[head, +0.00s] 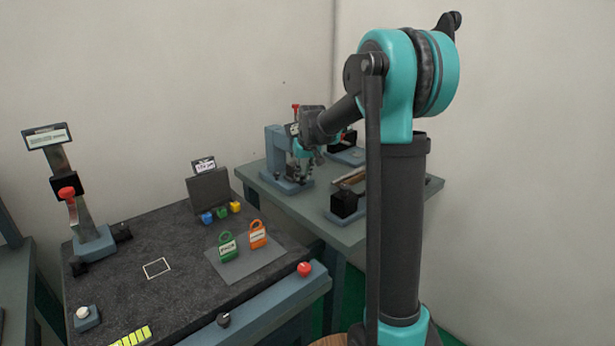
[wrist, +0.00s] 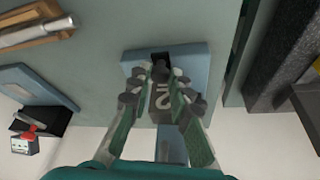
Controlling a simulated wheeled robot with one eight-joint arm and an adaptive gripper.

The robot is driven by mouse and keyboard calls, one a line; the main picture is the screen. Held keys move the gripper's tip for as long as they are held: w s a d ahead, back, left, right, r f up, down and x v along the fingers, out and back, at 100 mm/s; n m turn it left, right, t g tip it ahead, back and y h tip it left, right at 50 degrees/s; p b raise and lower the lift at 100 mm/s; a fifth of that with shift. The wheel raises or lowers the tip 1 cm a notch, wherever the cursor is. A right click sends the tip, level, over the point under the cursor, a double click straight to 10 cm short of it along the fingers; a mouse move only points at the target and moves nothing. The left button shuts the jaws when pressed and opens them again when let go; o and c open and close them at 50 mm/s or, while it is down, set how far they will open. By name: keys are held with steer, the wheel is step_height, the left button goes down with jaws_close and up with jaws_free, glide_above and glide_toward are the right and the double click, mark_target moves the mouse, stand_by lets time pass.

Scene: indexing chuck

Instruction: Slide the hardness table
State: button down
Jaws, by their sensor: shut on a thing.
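A blue-grey hardness tester (head: 276,152) with a flat base stands on the far bench in the head view. My gripper (head: 299,172) reaches down at its front, and the arm hides part of the tester. In the wrist view, the tester's light-blue base (wrist: 193,56) lies under my gripper (wrist: 164,76). The fingers close from both sides on a small dark knob (wrist: 162,70) at the base's middle. A dark block with pale markings (wrist: 166,103) shows between the fingers. I cannot tell from the pictures which part is the sliding table, and the fingers hide part of the contact.
The far bench (head: 345,225) also carries a black block (head: 344,204) and a wooden tray (wrist: 38,38) with a metal rod. The dark near worktop (head: 190,270) holds green (head: 227,246) and orange padlocks (head: 258,235). A wall stands close behind.

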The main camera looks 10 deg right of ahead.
steer(key=shift+w+a, duration=0.35)
steer(key=shift+w, duration=0.25)
steer(key=c, duration=1.4)
jaws_free()
steer(key=shift+o, duration=0.2)
steer(key=v, duration=1.2)
